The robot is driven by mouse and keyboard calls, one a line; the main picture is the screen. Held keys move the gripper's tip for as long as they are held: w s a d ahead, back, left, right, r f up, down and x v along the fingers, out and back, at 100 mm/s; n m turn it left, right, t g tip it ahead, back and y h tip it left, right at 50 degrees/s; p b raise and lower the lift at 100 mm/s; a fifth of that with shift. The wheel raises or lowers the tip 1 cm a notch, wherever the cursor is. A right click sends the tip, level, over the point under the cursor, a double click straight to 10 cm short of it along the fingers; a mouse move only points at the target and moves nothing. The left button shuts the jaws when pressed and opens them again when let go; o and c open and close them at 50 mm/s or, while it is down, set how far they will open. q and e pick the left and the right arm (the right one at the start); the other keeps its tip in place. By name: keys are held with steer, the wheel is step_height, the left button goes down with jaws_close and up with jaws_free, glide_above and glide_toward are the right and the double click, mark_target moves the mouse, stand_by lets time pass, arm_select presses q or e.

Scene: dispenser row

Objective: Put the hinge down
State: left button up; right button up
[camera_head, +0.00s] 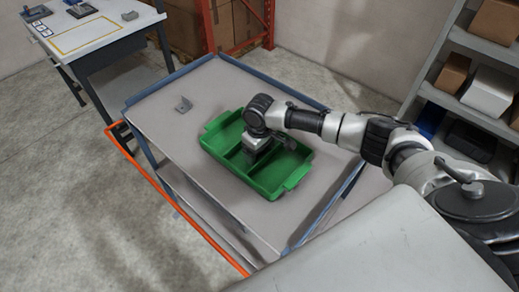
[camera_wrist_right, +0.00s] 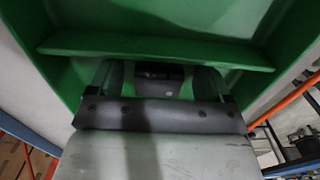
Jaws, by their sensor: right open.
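A green divided tray (camera_head: 288,186) stands on a grey cart top, and it also fills much of the right wrist view (camera_wrist_right: 160,48). My right gripper (camera_head: 250,157) reaches down into the tray near its divider. In the right wrist view its two fingers (camera_wrist_right: 160,82) are apart, with a dark piece visible between them; I cannot tell whether this is the hinge. My left gripper is out of view.
The cart top (camera_head: 220,85) has a blue raised rim and free room around the tray. A white workbench (camera_head: 85,38) with small items is at the upper left. Shelves with boxes (camera_head: 489,92) stand at the right. An orange bar (camera_head: 180,205) runs along the cart's left side.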

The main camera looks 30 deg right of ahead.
mark_target(259, 155)
steer(key=shift+r, duration=0.1)
step_height(259, 155, up, 12)
steer(key=b, duration=0.2)
stand_by(0.7)
